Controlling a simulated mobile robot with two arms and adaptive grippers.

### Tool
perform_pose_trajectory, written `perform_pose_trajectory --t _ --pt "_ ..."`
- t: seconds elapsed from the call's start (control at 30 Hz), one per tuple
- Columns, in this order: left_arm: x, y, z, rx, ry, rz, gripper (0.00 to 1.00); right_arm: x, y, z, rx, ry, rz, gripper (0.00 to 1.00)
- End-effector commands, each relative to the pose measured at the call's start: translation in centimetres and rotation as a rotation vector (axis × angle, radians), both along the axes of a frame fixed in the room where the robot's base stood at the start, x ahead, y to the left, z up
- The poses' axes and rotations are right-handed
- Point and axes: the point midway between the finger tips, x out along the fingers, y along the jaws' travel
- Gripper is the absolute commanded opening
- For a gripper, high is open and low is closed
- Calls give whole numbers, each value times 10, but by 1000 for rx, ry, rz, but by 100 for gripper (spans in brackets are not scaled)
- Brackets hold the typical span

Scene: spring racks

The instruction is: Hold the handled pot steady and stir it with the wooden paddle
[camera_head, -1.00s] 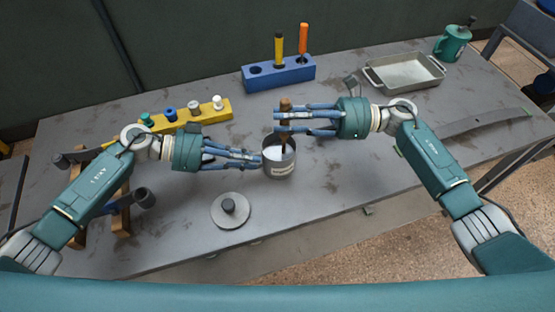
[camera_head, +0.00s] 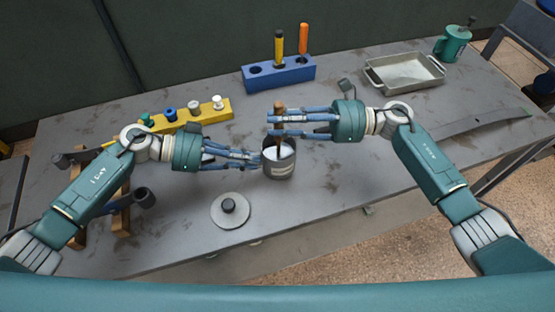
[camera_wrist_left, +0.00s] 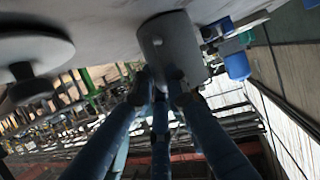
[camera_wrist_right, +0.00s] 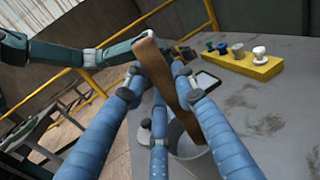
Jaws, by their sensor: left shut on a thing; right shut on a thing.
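My left gripper (camera_head: 258,158) is shut at the pot's left side, where the handle is hidden by the fingers. The wooden paddle (camera_wrist_right: 180,90) stands with its lower end inside the pot, tilted in the right wrist view. My right gripper (camera_head: 276,123) is shut on the paddle's upper part, above the pot. The paddle's lower tip is hidden in the pot.
A round grey lid (camera_head: 230,210) with a dark knob lies in front. A yellow rack (camera_head: 190,116) with several knobs and a blue block (camera_head: 280,74) with two handled tools stand behind. A grey tray (camera_head: 405,72) and a green can (camera_head: 452,44) are at the back right.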

Motion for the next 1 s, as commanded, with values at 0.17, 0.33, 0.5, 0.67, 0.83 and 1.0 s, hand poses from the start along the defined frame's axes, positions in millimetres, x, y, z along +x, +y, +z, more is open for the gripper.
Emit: perform_pose_trajectory --t 0.17,0.33,0.5,0.67,0.83,1.0 --pt "1 0 0 1 -2 1 0 0 0 2 0 -1 0 1" --pt "1 0 0 1 -2 1 0 0 -1 12 0 -2 0 1" --pt "1 0 0 1 -2 1 0 0 0 24 0 -2 0 1" --pt "1 0 0 1 -2 1 0 0 0 36 0 -2 -1 1" --pt "1 0 0 1 -2 1 0 0 0 48 0 -2 0 1" --pt "1 0 0 1 -2 1 0 0 0 60 0 -2 0 1"
